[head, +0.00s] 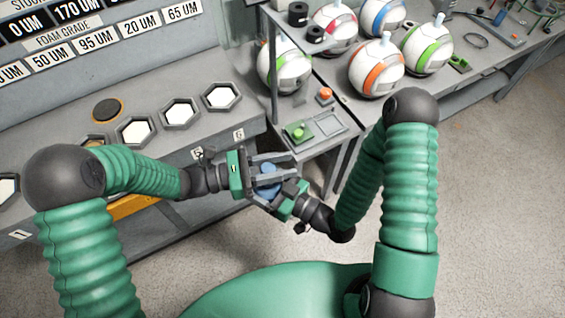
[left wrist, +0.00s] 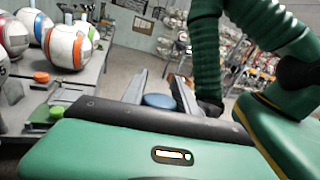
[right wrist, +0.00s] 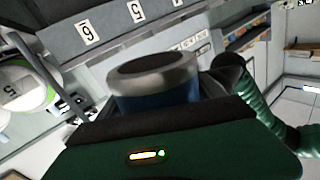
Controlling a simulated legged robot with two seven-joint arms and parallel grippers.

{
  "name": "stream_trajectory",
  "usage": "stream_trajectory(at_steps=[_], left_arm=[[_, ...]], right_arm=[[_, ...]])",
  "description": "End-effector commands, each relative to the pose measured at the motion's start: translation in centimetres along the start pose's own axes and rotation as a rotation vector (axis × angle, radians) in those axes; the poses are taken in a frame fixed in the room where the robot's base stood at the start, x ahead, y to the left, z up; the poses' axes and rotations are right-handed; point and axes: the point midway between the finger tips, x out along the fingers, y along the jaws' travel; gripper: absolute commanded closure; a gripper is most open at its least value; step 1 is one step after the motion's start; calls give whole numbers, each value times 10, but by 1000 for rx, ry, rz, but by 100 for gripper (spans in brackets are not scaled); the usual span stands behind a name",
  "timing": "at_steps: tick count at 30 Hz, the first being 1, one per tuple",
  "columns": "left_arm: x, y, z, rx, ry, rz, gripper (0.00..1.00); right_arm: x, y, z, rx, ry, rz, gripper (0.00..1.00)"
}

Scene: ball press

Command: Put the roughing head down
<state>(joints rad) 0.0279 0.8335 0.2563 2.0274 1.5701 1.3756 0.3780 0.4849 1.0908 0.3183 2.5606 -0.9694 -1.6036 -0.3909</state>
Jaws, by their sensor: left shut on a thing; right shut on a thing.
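The roughing head, a blue cylinder (head: 267,173) with a grey metal rim, is between my two grippers in the head view, held in the air in front of the bench. My left gripper (head: 282,167) is shut on it from the left; its blue round face (left wrist: 160,100) shows between the fingers in the left wrist view. My right gripper (head: 275,190) meets it from the lower right and is also shut on it. In the right wrist view the rim (right wrist: 152,72) and blue body (right wrist: 155,104) fill the middle. The fingers partly hide it.
The bench (head: 252,127) has hexagonal sockets with white insides (head: 222,95), and a dark round pad with an orange edge (head: 107,109) at the back. Numbered labels line its front edge. A stand with green (head: 298,132) and orange (head: 325,94) buttons is beyond the grippers. Several balls (head: 376,68) are behind.

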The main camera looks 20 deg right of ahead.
Motion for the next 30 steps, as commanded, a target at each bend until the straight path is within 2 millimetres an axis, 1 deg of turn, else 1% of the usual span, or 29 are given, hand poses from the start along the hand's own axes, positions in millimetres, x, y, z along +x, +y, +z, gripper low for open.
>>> stream_trajectory(at_steps=[1,17,18,23,30], left_arm=[[-4,8,0,11,6,22,100],[-4,9,0,11,8,24,100],[-4,8,2,13,4,23,100],[-3,7,2,11,2,18,100],[-1,4,2,7,-1,11,100]], right_arm=[[-1,-6,-1,4,1,-15,96],[0,-6,-1,3,2,-16,96],[-1,-7,-2,4,2,-16,21],[0,-5,-1,3,1,-12,0],[0,-3,0,4,-4,-11,0]])
